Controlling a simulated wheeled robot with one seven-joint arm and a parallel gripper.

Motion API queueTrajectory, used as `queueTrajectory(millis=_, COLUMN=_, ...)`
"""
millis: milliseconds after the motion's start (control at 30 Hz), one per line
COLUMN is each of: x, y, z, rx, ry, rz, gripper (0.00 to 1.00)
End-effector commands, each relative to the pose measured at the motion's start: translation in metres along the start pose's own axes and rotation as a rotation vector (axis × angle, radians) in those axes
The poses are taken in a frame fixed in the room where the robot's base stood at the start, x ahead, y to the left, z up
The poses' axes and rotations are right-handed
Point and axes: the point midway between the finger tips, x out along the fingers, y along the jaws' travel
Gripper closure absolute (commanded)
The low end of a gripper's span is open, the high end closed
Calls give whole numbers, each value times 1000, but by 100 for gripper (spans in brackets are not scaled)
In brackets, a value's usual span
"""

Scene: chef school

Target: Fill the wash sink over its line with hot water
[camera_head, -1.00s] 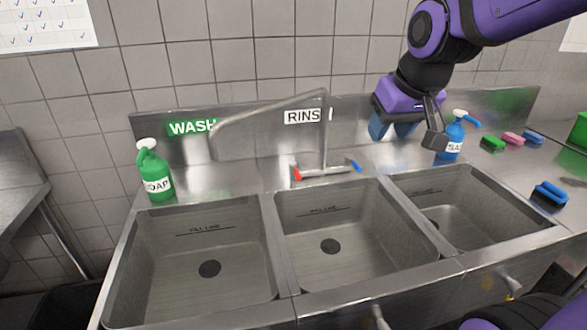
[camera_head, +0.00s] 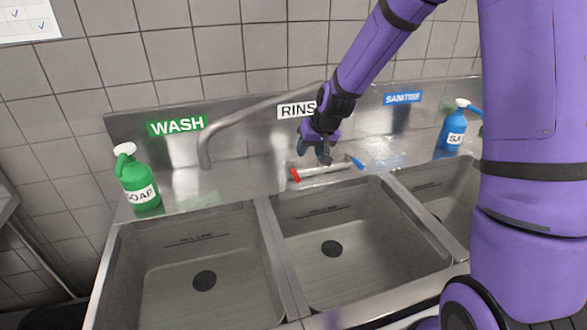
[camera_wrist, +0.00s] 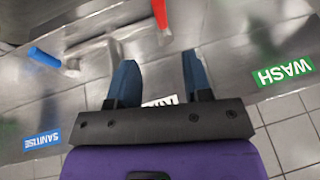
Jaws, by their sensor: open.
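The wash sink (camera_head: 190,275) is the left basin under the green WASH sign (camera_head: 177,126). I see no water in it, and its fill line (camera_head: 203,239) is marked on the back wall. A dark round drain (camera_head: 204,281) shows in its floor; I cannot tell whether it is plugged. The tap spout (camera_head: 205,150) points toward the wash side. The red tap handle (camera_head: 295,175) is on the left and the blue handle (camera_head: 357,163) on the right. My gripper (camera_head: 315,156) is open and empty by the tap. In the wrist view the red handle (camera_wrist: 161,14) lies beyond the fingers.
The middle basin (camera_head: 365,245) looks empty. A blue bottle (camera_head: 453,130) stands on the back ledge at right. The SANITISE sign (camera_head: 402,97) is on the backsplash, and my arm hides much of the right side.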

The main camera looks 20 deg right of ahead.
Motion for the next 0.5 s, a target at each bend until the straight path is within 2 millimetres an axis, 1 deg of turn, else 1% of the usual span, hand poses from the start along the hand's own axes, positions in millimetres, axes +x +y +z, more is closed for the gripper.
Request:
queueTrajectory(millis=67, x=8, y=1, z=-1, rx=6, ry=0, rz=-5, gripper=55)
queueTrajectory(millis=267, x=20, y=1, z=-1, rx=10, ry=-1, rz=-9, gripper=55)
queueTrajectory(millis=367, x=31, y=1, z=-1, rx=10, ry=-1, rz=-9, gripper=55)
queueTrajectory(millis=500, x=53, y=0, z=-1, rx=9, ry=-2, rz=-9, gripper=55)
